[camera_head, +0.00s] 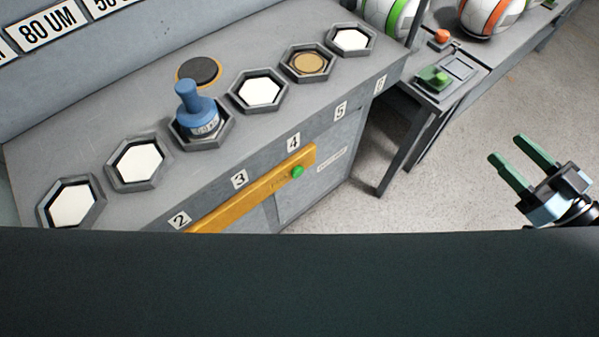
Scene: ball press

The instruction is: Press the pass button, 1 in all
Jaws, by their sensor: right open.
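A round green button (297,171) sits on the right end of a yellow bar on the bench front. The lettering beside it is too small to read. A second green button (434,78) sits on the small side table, with an orange button (441,37) behind it. I cannot tell by label which one is the pass button. My right gripper (506,148) is at the right edge, with its two green fingers apart and nothing between them. It is over the floor, right of the side table and apart from every button. My left gripper is not in view.
The grey bench (345,85) carries a row of hexagonal holders and a blue-handled tool (197,105) standing in one. Balls with green (392,15) and orange (489,14) bands are at the back. The floor (465,170) between side table and gripper is clear.

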